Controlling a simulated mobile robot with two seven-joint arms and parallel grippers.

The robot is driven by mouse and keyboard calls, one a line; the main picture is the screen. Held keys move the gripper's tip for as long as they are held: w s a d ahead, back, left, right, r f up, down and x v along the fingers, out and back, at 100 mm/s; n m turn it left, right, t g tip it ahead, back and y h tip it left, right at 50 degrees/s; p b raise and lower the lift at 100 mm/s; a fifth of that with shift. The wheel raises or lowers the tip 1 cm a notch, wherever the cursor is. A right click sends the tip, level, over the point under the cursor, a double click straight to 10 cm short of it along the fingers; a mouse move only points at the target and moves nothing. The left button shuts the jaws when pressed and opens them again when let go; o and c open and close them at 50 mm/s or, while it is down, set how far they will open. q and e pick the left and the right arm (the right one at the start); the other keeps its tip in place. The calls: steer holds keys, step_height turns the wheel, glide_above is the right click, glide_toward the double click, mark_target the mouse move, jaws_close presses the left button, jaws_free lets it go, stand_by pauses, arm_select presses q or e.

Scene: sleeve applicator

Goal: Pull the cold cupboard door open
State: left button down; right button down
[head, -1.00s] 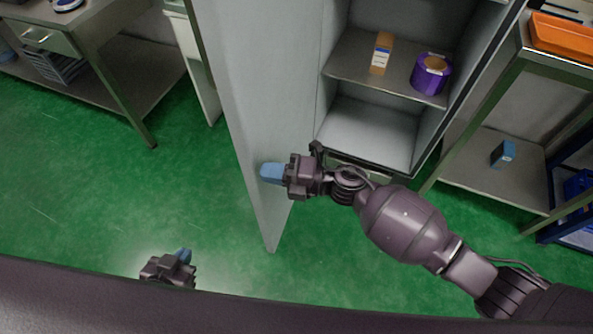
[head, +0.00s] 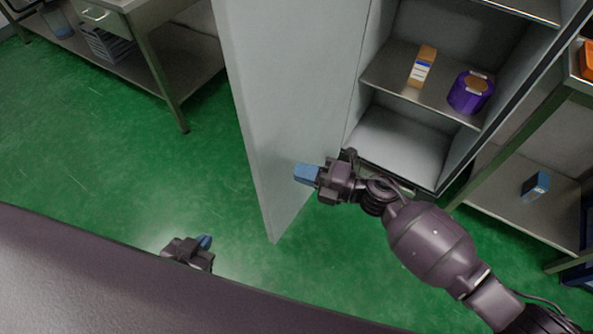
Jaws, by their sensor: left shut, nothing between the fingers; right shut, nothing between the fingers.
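The cold cupboard door (head: 290,90) stands wide open, swung out to the left of the cupboard (head: 402,141). Inside, an orange-brown carton (head: 422,66) and a purple round container (head: 470,92) stand on a metal shelf. My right gripper (head: 306,174) is shut and empty, its blue fingertips against or just in front of the door's inner face; I cannot tell if they touch. My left gripper (head: 204,242) is shut and empty, low over the floor to the left of the door. Part of the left arm is hidden by the dark edge below.
A steel table (head: 165,60) with a lower shelf stands at the upper left. A metal rack (head: 520,195) with a blue box (head: 535,186) is at the right. The green floor (head: 110,150) left of the door is clear.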

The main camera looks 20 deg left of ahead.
arm_select(q)
steer(key=shift+s+r+p, duration=0.3)
steer(key=shift+p, duration=0.05)
arm_select(e)
steer(key=s+d, duration=0.3)
steer(key=d, duration=0.7)
steer(key=shift+d, duration=0.2)
steer(key=shift+s, duration=0.1)
